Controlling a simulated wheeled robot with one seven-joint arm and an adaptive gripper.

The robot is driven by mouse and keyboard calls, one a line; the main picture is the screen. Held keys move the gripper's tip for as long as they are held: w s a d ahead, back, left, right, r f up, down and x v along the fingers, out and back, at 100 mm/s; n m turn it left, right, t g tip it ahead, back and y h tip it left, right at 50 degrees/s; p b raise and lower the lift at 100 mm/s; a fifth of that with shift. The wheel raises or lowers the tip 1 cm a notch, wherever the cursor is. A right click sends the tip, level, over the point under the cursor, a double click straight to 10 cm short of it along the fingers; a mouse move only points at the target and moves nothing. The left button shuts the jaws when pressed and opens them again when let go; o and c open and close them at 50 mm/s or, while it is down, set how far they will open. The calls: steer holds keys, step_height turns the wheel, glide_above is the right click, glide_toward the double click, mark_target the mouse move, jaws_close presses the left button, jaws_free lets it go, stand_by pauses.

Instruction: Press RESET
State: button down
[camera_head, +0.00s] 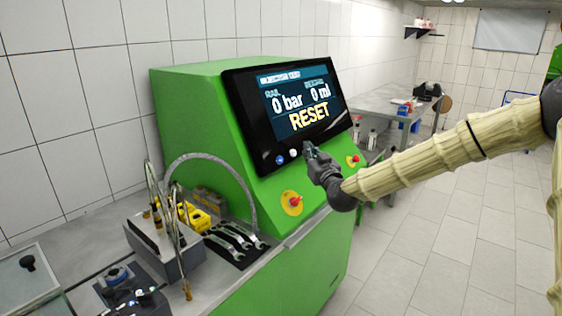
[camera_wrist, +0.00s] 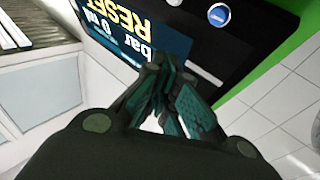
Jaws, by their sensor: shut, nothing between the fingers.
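The black-framed screen (camera_head: 297,105) on the green testbench shows "0 bar", "0 ml" and a large yellow word RESET (camera_head: 309,117). Below the screen on the black bezel are a blue button (camera_head: 280,159) and a white button (camera_head: 293,153). My gripper (camera_head: 308,147) is shut and empty, its tips close to the lower bezel, right of the white button. I cannot tell whether they touch it. A blue button (camera_wrist: 219,14) shows at the upper right there.
A grey table (camera_head: 375,104) is behind; the tiled floor at right is clear.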

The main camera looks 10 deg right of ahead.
mark_target(280, 160)
steer(key=w+a+f+b, duration=0.2)
steer(key=w+a+f, duration=0.1)
steer(key=w, duration=0.3)
steer(key=shift+a+f+b, duration=0.4)
steer(key=shift+a, duration=0.5)
steer(key=shift+w+a, duration=0.1)
stand_by(0.9)
steer(key=shift+w+a+f+b, duration=0.15)
steer(key=shift+w+a+b, duration=0.05)
steer(key=shift+w+b, duration=0.1)
steer(key=shift+w+a+f+b, duration=0.2)
steer(key=shift+w+a+b, duration=0.1)
stand_by(1.3)
steer(key=shift+d, duration=0.1)
steer(key=shift+s+d+r, duration=0.4)
steer(key=shift+s+d, duration=0.05)
steer(key=shift+s, duration=0.2)
stand_by(0.3)
